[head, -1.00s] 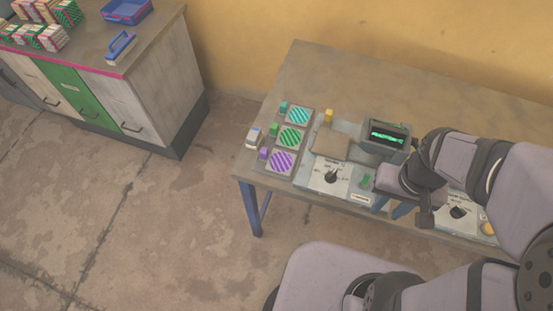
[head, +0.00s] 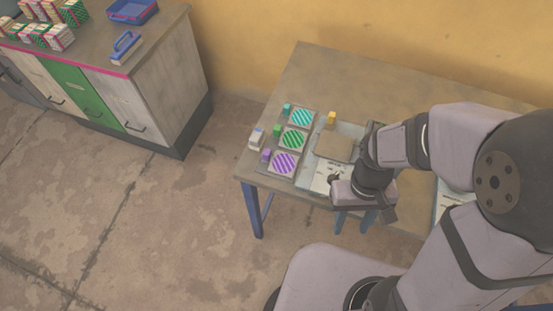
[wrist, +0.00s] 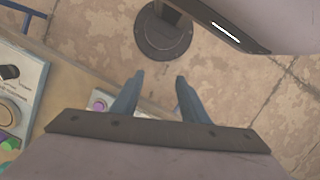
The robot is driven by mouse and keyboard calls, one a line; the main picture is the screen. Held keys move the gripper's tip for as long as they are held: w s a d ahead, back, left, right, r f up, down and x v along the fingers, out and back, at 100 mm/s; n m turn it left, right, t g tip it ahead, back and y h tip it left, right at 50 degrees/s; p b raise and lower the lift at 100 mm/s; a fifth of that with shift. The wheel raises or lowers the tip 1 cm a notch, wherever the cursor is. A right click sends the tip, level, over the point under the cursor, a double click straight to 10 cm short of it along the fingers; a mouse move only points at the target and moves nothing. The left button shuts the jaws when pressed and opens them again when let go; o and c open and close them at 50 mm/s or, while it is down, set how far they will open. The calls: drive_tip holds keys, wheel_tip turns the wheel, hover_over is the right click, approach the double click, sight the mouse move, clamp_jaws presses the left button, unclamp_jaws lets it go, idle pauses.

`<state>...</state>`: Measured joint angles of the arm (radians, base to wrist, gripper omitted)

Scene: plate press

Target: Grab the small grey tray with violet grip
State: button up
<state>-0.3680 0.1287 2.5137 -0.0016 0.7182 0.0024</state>
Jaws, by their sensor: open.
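The small grey tray (head: 272,171) with the violet grip (head: 266,155) lies on the table, nearest the front in a column of three. It carries a violet striped disc (head: 286,163). My gripper (head: 354,228) is open and empty, pointing down near the table's front edge, to the right of the tray and apart from it. Its two blue fingers also show spread in the wrist view (wrist: 160,77), with floor between their tips. A small purple round piece (wrist: 98,104) sits beside the fingers there; I cannot tell what it belongs to.
Two similar trays with a green disc (head: 292,139) and a teal disc (head: 302,117) lie behind it. A small whitish block (head: 256,138) stands to their left. The press panel (head: 325,176) and a brown plate (head: 335,147) are to the right. The table's back left is clear.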

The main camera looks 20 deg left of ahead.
sight(267, 152)
drive_tip(key=w+a+f, duration=0.2)
drive_tip(key=w+a, duration=0.2)
drive_tip(key=a, duration=0.3)
drive_tip(key=w+a+f+n+t, duration=0.1)
drive_tip(key=w+a, duration=0.3)
drive_tip(key=a, duration=0.4)
drive_tip(key=w+a+f+n, duration=0.1)
drive_tip(key=w+a+f, duration=0.2)
drive_tip(key=a, duration=0.4)
drive_tip(key=shift+w+a+t, duration=0.3)
drive_tip(key=shift+w+a, duration=0.05)
drive_tip(key=shift+w, duration=0.1)
drive_tip(key=w+a+r+m, duration=0.1)
drive_tip(key=w+a+r, duration=0.1)
drive_tip(key=w+a+r+m+t+y, duration=0.1)
drive_tip(key=w+a+r+m, duration=0.1)
drive_tip(key=w+a+r, duration=0.1)
drive_tip(key=shift+w, duration=0.15)
drive_tip(key=shift+s+d+m, duration=0.15)
drive_tip(key=shift+s+m, duration=0.05)
drive_tip(key=shift+m, duration=0.5)
drive_tip(key=shift+s+d+f+m, duration=0.1)
drive_tip(key=shift+s+d+m, duration=0.05)
drive_tip(key=shift+m, duration=0.75)
drive_tip(key=shift+f, duration=0.1)
